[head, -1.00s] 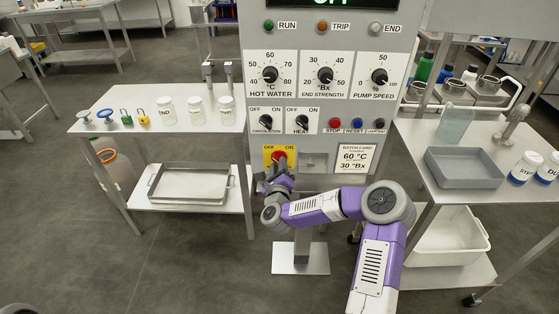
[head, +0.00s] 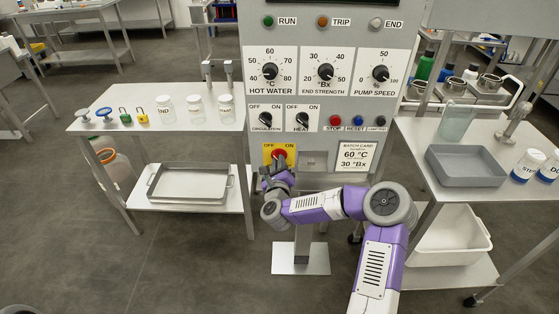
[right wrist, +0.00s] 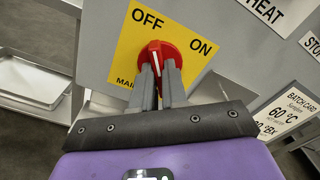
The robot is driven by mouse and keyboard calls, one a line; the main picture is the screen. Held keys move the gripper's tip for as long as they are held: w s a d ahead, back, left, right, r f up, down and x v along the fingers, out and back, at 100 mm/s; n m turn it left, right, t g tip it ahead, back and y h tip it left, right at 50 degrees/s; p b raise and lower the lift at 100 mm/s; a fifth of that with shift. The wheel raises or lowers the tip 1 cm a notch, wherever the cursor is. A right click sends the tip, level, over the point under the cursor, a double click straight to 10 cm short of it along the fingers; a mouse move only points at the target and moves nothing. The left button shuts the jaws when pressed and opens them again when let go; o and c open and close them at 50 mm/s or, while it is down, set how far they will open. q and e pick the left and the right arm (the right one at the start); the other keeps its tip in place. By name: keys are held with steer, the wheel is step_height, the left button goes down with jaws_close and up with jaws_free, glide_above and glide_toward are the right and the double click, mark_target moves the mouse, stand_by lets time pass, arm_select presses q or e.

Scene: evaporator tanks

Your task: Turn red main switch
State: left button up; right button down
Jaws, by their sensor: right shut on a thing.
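The red main switch (head: 279,154) sits on a yellow plate marked OFF and ON, low on the grey control panel. In the right wrist view, the red switch (right wrist: 172,58) has a handle with a white line that leans toward OFF. My right gripper (head: 276,166) is at the switch from below. In the right wrist view, the fingers of the right gripper (right wrist: 159,76) are shut on the red handle, one on each side. The fingers hide the handle's lower part. My left gripper is not in view.
Black CIRCULATION (head: 265,120) and HEAT (head: 302,121) knobs are above. A side table (head: 98,123) with jars stands left, and a grey tray (head: 466,166) lies right.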

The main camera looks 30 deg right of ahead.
stand_by(0.3)
steer(key=shift+m+b, duration=0.65)
steer(key=shift+m, duration=0.55)
